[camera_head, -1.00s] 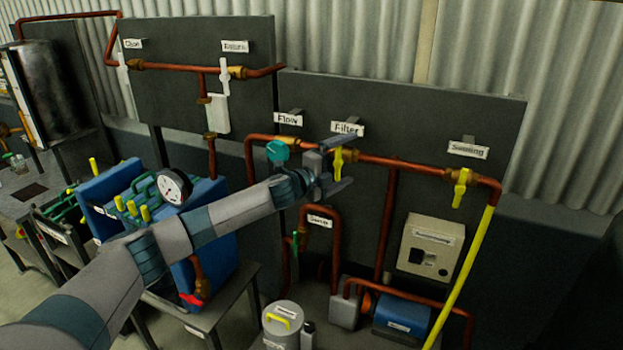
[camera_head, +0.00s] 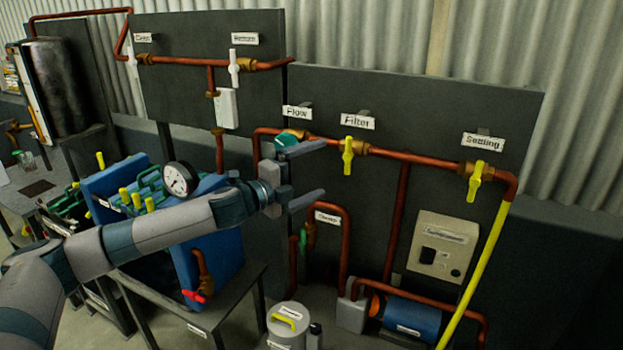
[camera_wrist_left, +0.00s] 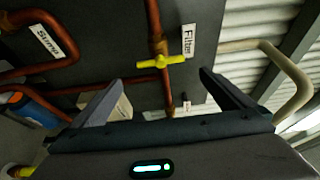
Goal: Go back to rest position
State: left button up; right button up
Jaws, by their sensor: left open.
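My left gripper (camera_head: 312,174) is open and empty in the head view, in front of the dark pipe panel and left of the yellow Filter valve (camera_head: 347,155). Its upper finger overlaps the teal valve (camera_head: 290,138) in the picture; I cannot tell whether they touch. In the left wrist view, the open fingers (camera_wrist_left: 160,97) frame the Filter valve handle (camera_wrist_left: 161,62), which lies beyond them and apart from them. In the head view the Filter valve handle stands roughly upright, across its copper pipe. My right gripper is in neither view.
A yellow Settling valve (camera_head: 475,181) sits right on the same pipe. Below are a grey control box (camera_head: 441,247), a blue pump (camera_head: 411,316) and a lidded canister (camera_head: 287,326). A blue filter press with a gauge (camera_head: 180,179) stands behind my left arm.

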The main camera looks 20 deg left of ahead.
pick_arm(q)
jog(key=shift+s+a, duration=0.15)
jog(key=shift+s, duration=0.25)
